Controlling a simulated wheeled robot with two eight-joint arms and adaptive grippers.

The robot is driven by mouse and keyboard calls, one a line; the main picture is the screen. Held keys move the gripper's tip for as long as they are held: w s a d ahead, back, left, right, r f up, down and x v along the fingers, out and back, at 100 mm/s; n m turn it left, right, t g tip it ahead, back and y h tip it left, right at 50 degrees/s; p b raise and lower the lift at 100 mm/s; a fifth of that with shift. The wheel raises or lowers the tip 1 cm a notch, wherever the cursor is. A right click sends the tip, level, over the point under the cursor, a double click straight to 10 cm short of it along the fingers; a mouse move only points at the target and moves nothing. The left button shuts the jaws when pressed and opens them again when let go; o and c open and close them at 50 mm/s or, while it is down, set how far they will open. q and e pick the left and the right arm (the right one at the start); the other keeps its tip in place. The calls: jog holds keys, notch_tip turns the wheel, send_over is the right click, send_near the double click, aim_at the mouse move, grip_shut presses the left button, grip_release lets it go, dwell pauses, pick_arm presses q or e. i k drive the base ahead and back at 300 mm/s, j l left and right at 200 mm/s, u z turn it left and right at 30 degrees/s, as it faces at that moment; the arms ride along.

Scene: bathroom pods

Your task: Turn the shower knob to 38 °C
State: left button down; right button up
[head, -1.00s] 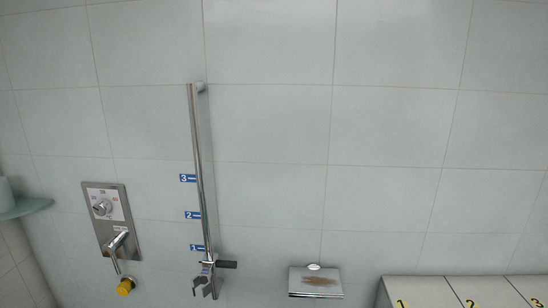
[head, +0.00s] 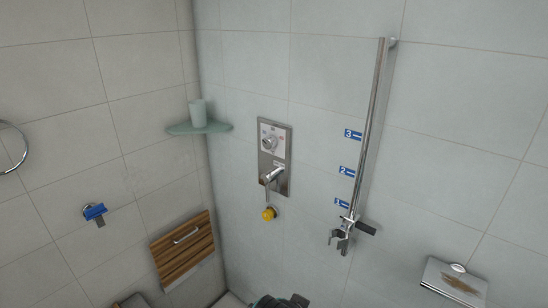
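The shower knob (head: 270,143) is a round chrome dial at the top of a metal control panel (head: 281,186) on the tiled wall, near the middle of the head view. Markings surround the knob, but they are too small to read. A chrome lever (head: 270,176) sits below it on the same panel. A dark shape, perhaps part of my own body, shows at the bottom edge of the head view, well below the panel. Neither gripper can be made out, and nothing touches the knob.
A yellow-ended fitting (head: 269,214) is under the panel. Right of it stands a vertical rail (head: 369,125) with a sliding holder (head: 350,228). A glass corner shelf (head: 198,128) bears a cup (head: 197,112). A wooden folding seat (head: 182,248) is on the left wall.

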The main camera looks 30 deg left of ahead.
aim_at(269, 142)
jog(key=u, duration=1.25)
jog(key=z, duration=0.1)
